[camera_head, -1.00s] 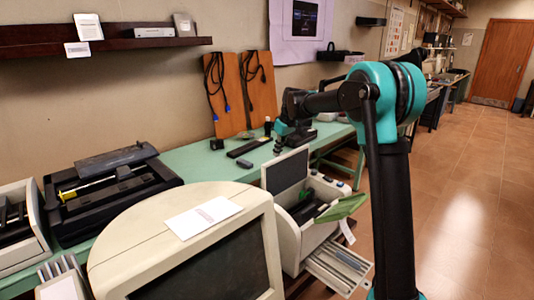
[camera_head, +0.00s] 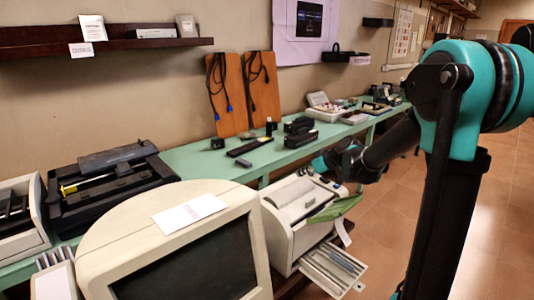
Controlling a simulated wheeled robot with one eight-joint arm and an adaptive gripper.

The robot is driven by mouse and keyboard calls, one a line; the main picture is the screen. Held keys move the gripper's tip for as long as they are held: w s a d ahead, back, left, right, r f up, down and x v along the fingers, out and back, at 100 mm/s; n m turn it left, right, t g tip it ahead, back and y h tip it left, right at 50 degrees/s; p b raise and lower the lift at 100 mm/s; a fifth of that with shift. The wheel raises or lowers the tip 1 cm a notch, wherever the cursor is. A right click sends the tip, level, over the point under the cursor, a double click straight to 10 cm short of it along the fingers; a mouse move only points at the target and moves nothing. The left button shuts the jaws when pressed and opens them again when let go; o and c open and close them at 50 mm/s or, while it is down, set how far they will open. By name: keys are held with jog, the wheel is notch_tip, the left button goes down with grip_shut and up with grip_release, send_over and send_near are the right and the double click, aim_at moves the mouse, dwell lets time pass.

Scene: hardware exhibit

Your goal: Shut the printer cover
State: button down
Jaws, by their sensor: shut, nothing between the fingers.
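The beige printer (camera_head: 275,231) stands at the center, just right of the big monitor. Its cover (camera_head: 287,191) is down over the top as a pale panel, lying flat or nearly so; I cannot tell if any gap is left at its edge. A green flap (camera_head: 335,209) sticks out at the printer's right front, with a paper tray (camera_head: 333,267) below it. My gripper (camera_head: 322,165) is behind the printer's far right corner, close to its top. It is small and dark here, shut and empty; whether it touches the printer is unclear.
A large beige monitor (camera_head: 110,240) with a white card (camera_head: 190,214) on it fills the front left. A green table (camera_head: 195,160) along the wall holds dark devices and boards with cables (camera_head: 226,95). Tiled floor is open at right, behind my arm.

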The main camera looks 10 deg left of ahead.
aim_at(308, 202)
jog(key=shift+s+d+f, duration=0.4)
jog(key=shift+d+f, duration=0.15)
jog(key=shift+f, duration=0.2)
jog(key=shift+s+d+f, duration=0.45)
jog(key=shift+d+f, duration=0.05)
jog(key=shift+f, duration=0.25)
jog(key=shift+s+d+f, duration=0.4)
jog(key=shift+d+f, duration=0.15)
jog(key=shift+f, duration=0.2)
jog(key=shift+r, duration=0.1)
